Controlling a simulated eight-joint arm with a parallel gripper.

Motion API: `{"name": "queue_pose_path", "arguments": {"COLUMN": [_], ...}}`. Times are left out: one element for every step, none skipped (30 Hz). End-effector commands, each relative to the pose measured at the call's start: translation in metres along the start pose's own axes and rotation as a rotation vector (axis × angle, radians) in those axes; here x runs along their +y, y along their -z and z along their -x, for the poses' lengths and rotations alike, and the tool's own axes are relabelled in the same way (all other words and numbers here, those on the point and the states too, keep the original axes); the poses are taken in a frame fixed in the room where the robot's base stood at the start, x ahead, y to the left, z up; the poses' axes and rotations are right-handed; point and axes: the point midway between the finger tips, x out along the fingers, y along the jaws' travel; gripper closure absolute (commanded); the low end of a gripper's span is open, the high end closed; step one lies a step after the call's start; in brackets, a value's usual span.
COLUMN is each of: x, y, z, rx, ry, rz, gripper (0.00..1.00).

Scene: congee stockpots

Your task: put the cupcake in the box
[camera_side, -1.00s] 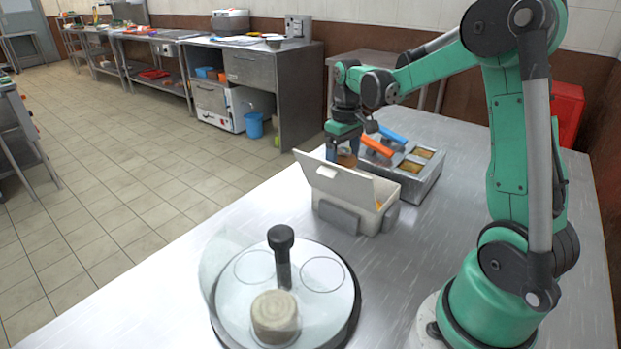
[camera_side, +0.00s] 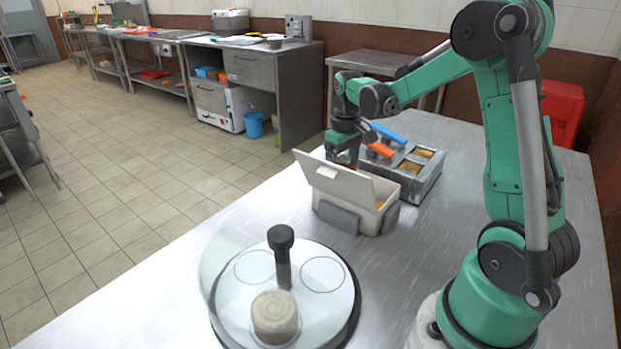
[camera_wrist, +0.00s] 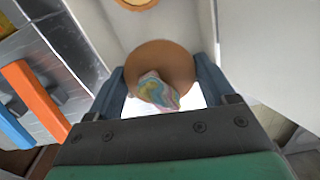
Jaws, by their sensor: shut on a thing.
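The cupcake (camera_wrist: 165,75), a brown round with pastel swirled frosting, is between the two blue fingers of my gripper (camera_wrist: 160,88) in the wrist view. My gripper is shut on it. The white box (camera_wrist: 118,28) shows below and around the cupcake; I cannot tell how high above its floor the cupcake is. In the side view, the box (camera_side: 388,214) stands on the steel table with its lid (camera_side: 335,180) raised. My gripper (camera_side: 350,158) is at the far side of the box, partly behind the lid, which hides the cupcake there.
A tan round item (camera_wrist: 137,2) lies inside the box. A metal tray unit (camera_side: 427,180) with orange and blue handles stands just behind the box. A round plate with a black knob (camera_side: 281,238) stands in front. The table's right part is clear.

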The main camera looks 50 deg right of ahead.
Motion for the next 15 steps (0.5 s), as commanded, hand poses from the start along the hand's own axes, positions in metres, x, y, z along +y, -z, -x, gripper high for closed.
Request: {"name": "queue_pose_path", "arguments": {"x": [0.0, 0.0, 0.0, 0.0, 0.0, 0.0, 0.0, 0.0, 0.0, 0.0, 0.0, 0.0, 0.0, 0.0, 0.0], "y": [0.0001, 0.0001, 0.0001, 0.0001, 0.0, 0.0, 0.0, 0.0, 0.0, 0.0, 0.0, 0.0, 0.0, 0.0, 0.0], "z": [-0.0005, -0.0007, -0.0008, -0.0008, -0.0008, -0.0008, -0.0008, -0.0008, -0.0008, -0.0008, -0.0008, -0.0008, -0.0007, -0.0007, -0.0007], "rx": [0.0, 0.0, 0.0, 0.0, 0.0, 0.0, 0.0, 0.0, 0.0, 0.0, 0.0, 0.0, 0.0, 0.0, 0.0], "ry": [0.0, 0.0, 0.0, 0.0, 0.0, 0.0, 0.0, 0.0, 0.0, 0.0, 0.0, 0.0, 0.0, 0.0, 0.0], "rz": [0.0, 0.0, 0.0, 0.0, 0.0, 0.0, 0.0, 0.0, 0.0, 0.0, 0.0, 0.0, 0.0, 0.0, 0.0], "gripper": [0.75, 0.75, 0.75, 0.75, 0.75, 0.75, 0.75, 0.75, 0.18, 0.09, 0.01, 0.0, 0.0, 0.0, 0.0]}}
